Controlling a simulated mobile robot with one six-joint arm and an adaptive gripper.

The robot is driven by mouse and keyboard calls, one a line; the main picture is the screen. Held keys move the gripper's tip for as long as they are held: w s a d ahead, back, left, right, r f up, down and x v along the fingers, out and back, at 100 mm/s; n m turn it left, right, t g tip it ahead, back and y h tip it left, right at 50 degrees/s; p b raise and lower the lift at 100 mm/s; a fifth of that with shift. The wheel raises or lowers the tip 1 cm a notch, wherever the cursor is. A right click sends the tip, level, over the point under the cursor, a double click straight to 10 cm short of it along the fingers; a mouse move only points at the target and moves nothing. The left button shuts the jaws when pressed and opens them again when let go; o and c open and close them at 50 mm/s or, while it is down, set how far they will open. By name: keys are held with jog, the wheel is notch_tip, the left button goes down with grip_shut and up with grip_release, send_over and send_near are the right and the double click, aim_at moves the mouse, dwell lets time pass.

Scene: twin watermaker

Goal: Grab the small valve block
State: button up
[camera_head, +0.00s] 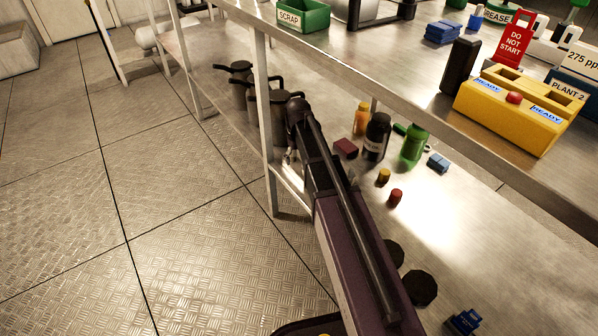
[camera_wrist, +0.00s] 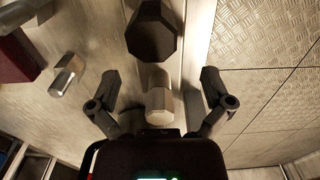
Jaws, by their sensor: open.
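My gripper (camera_wrist: 159,80) is open in the wrist view, one dark finger on each side. Between the fingers stands a small silver metal fitting (camera_wrist: 158,98), apart from both; its lower end is close to the palm in the picture. It may be the small valve block, but its shape is not clear enough to tell. A second silver piece (camera_wrist: 68,76) lies left of the fingers. In the head view, small silver parts (camera_head: 290,156) show beside the shelf post at my arm's end; my arm hides most of the gripper there.
A dark faceted canister (camera_wrist: 151,32) stands just beyond the fingers. A dark red block (camera_wrist: 14,52) is at the left; it also shows in the head view (camera_head: 345,148). Bottles, including a green one (camera_head: 413,146), stand on the lower shelf. The floor (camera_head: 180,220) is clear.

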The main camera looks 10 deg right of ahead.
aim_at(299, 167)
jog(key=shift+d+f+b, duration=0.15)
jog(key=shift+f+b, duration=1.65)
jog(key=shift+f, duration=0.35)
jog(key=c, duration=1.1)
